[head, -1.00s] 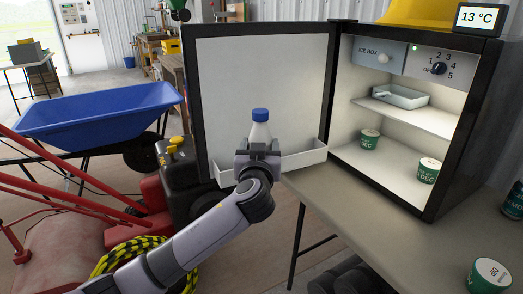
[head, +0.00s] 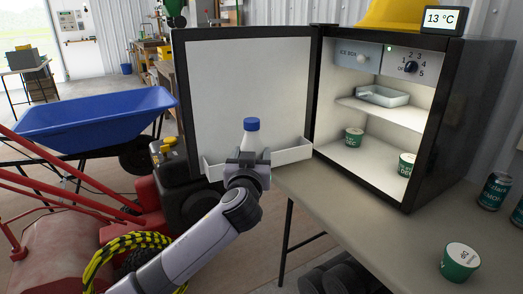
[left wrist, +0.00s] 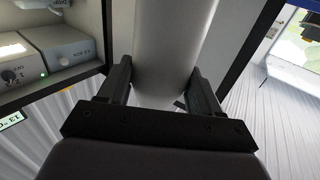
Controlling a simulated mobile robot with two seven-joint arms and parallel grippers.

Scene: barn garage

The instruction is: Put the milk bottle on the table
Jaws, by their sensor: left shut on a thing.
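The milk bottle (head: 251,137) is white with a blue cap and stands upright at the door rack of the open fridge. My left gripper (head: 248,157) is shut on it from the near side and hides its lower part. Whether its base touches the rack floor is hidden. In the left wrist view, the bottle's pale body (left wrist: 172,35) lies between the two dark fingers (left wrist: 158,75). The grey table (head: 335,208) under the fridge is at the right. My right gripper is out of view.
The white rack (head: 285,155) has a raised front wall. The open door (head: 250,80) stands behind the bottle. The fridge (head: 460,110) holds green tubs. More cans and a tub (head: 460,262) stand on the table's right side; its left front is clear. A blue wheelbarrow (head: 90,118) is left.

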